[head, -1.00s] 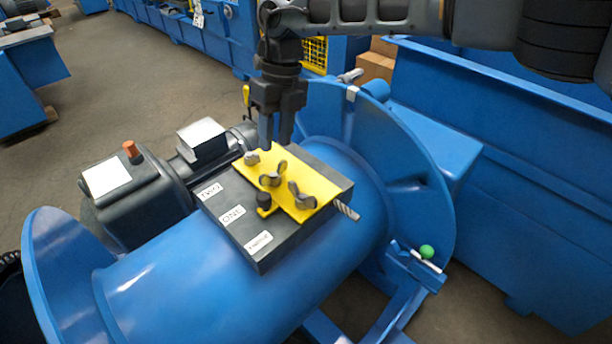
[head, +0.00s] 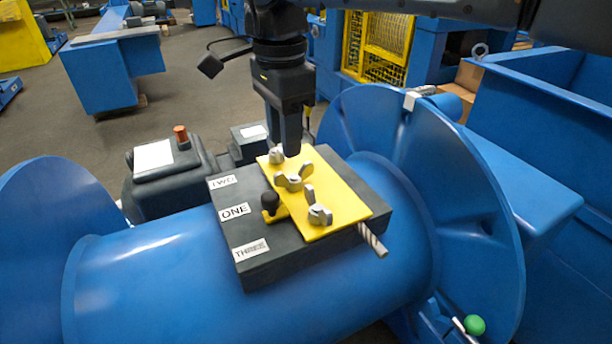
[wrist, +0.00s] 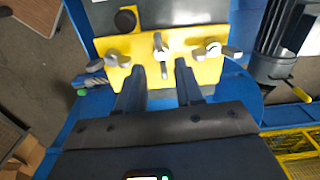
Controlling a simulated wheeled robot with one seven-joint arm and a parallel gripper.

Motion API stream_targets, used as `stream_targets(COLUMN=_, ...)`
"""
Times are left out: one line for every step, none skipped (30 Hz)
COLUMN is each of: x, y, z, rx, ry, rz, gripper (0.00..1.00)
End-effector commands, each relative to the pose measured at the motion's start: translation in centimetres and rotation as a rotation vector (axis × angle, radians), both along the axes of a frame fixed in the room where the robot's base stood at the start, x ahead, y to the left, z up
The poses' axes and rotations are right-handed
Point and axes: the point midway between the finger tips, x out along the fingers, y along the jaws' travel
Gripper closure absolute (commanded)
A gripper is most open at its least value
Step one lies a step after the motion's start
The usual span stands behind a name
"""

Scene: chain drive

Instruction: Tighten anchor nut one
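A yellow plate (head: 335,200) with three grey wing nuts lies on a dark block (head: 262,268) on the blue drum. The block carries labels TWO, ONE (head: 235,211) and THREE. The middle wing nut (head: 293,181) is level with ONE; the wrist view shows it (wrist: 160,46) just beyond and between my fingertips. The other wing nuts are the back one (head: 276,156) and the front one (head: 320,214). My gripper (head: 291,152) points down over the plate, behind the middle nut. In the wrist view my gripper (wrist: 160,68) is open, its fingers apart and empty. Contact with the plate cannot be told.
A black knob (head: 269,201) stands at the plate's left edge. A rope end (head: 372,240) sticks out at the right. The large blue flange (head: 405,150) rises close to the right of my gripper. A dark motor (head: 168,175) sits behind the drum.

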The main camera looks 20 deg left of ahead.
Motion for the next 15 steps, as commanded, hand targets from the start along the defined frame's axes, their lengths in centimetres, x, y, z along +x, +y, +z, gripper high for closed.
stream_targets(x=-0.1, y=0.0, z=-0.5, rx=-0.001, ry=0.001, rz=0.004, gripper=0.64)
stream_targets(x=-0.1, y=0.0, z=-0.8, rx=-0.002, ry=0.001, rz=0.004, gripper=0.64)
stream_targets(x=-0.1, y=0.0, z=-1.3, rx=-0.002, ry=0.003, rz=0.003, gripper=0.64)
stream_targets(x=-0.1, y=0.0, z=-1.7, rx=-0.002, ry=0.003, rz=0.002, gripper=0.64)
stream_targets(x=-0.1, y=0.0, z=-2.2, rx=-0.002, ry=0.003, rz=0.002, gripper=0.64)
stream_targets(x=-0.1, y=0.0, z=-2.8, rx=-0.002, ry=0.003, rz=0.001, gripper=0.64)
stream_targets(x=-0.1, y=0.0, z=-3.3, rx=0.0, ry=0.003, rz=0.001, gripper=0.64)
stream_targets(x=-0.1, y=0.0, z=-3.8, rx=0.0, ry=0.003, rz=0.0, gripper=0.64)
stream_targets(x=-0.1, y=0.0, z=-4.5, rx=-0.001, ry=0.003, rz=0.0, gripper=0.64)
stream_targets(x=-0.1, y=0.0, z=-4.9, rx=-0.002, ry=0.003, rz=0.0, gripper=0.64)
stream_targets(x=-0.1, y=0.0, z=-5.3, rx=-0.002, ry=0.003, rz=0.0, gripper=0.64)
stream_targets(x=0.0, y=0.0, z=-5.8, rx=-0.001, ry=0.002, rz=0.0, gripper=0.64)
stream_targets(x=0.0, y=0.0, z=-6.1, rx=-0.001, ry=0.002, rz=0.0, gripper=0.64)
stream_targets(x=0.0, y=0.0, z=-6.5, rx=0.0, ry=0.003, rz=0.0, gripper=0.64)
stream_targets(x=0.0, y=0.0, z=-6.8, rx=0.0, ry=0.003, rz=0.0, gripper=0.64)
